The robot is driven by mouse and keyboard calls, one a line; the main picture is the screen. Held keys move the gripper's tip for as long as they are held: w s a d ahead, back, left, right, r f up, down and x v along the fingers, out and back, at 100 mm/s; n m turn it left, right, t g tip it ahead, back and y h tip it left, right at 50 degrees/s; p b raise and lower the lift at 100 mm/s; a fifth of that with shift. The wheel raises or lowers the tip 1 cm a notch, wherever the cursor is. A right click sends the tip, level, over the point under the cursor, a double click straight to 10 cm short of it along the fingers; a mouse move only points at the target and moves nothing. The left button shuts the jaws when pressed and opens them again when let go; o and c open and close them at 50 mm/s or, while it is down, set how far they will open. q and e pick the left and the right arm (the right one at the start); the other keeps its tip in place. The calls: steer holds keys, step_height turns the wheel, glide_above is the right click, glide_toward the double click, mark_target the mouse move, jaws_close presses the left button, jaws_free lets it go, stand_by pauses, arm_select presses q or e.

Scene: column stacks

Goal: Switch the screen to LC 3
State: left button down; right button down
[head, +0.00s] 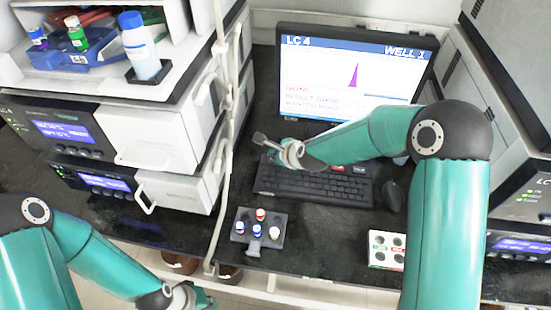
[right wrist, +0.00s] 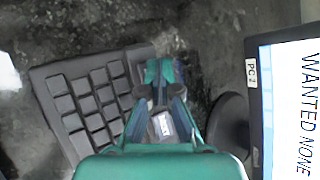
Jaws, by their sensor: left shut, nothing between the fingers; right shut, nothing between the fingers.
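The screen (head: 352,75) stands at the back and reads LC 4 at its top left and WELL 1 at its top right. My right gripper (head: 260,138) is shut and empty above the keyboard's back left edge; touching cannot be told. My left gripper (head: 200,300) is shut at the bottom edge, mostly cut off.
A mouse (head: 392,195) lies right of the keyboard. A dark vial holder (head: 242,223) with several capped vials and a white rack (head: 378,250) stand in front. Instrument stacks (head: 150,135) rise on the left and right. A pale tube bundle (head: 226,160) hangs beside the left stack.

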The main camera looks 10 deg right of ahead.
steer(key=shift+f+b, duration=0.25)
steer(key=shift+b, duration=0.05)
steer(key=shift+r, duration=0.15)
stand_by(0.5)
steer(key=shift+r+p, duration=0.55)
steer(key=shift+r, duration=0.15)
steer(key=shift+r+p, duration=2)
steer(key=shift+r, duration=0.55)
